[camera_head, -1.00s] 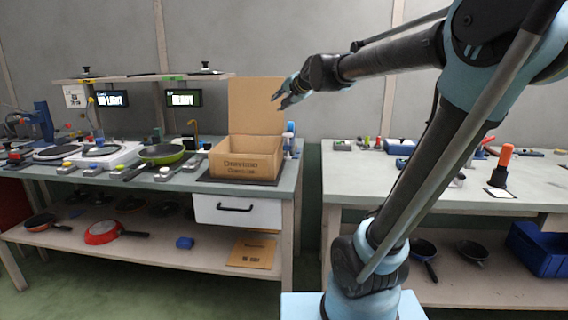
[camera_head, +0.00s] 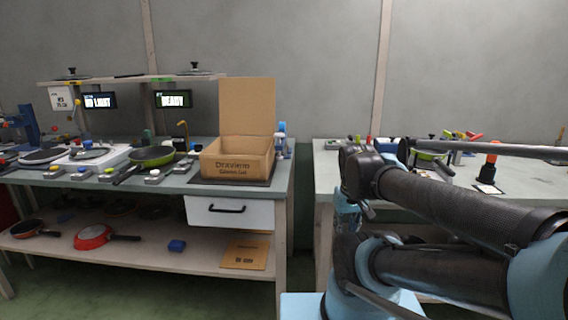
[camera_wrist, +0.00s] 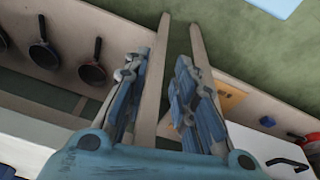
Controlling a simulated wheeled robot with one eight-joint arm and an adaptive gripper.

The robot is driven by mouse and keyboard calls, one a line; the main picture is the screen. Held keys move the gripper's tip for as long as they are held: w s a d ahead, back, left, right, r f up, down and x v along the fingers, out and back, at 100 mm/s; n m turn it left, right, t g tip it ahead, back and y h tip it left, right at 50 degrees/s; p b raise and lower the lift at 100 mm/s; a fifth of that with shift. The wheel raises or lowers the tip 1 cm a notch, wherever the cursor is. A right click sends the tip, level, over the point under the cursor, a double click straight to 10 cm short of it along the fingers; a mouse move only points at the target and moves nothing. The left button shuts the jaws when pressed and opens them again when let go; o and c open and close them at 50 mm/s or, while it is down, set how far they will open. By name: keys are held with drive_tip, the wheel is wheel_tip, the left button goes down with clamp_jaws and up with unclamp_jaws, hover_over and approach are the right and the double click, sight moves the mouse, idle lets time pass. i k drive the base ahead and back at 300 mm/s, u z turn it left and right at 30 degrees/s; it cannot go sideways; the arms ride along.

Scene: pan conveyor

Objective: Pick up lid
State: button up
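Two dark lids with knobs rest on the raised shelf above the left bench: a left lid (camera_head: 72,76) and a right lid (camera_head: 195,71). A flat round item on the white cooker (camera_head: 112,154) may be another lid; I cannot tell. My gripper (camera_wrist: 163,68) shows in the wrist view with its two fingers apart and nothing between them. It points down over the benches, far from the shelf lids. In the head view its fingers are mostly hidden by my arm's wrist links.
A green pan (camera_head: 152,157) and an open cardboard box (camera_head: 237,165) stand on the left bench. The right bench (camera_head: 326,178) holds a green pan (camera_head: 430,156) and an orange-topped bottle (camera_head: 490,165). A floor gap separates the benches. Pans lie on the lower shelves.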

sight(90, 151)
drive_tip(key=u, duration=2.25)
drive_tip(key=k, duration=1.05)
drive_tip(key=u, duration=0.75)
drive_tip(key=i, duration=2.2)
drive_tip(key=z, duration=0.6)
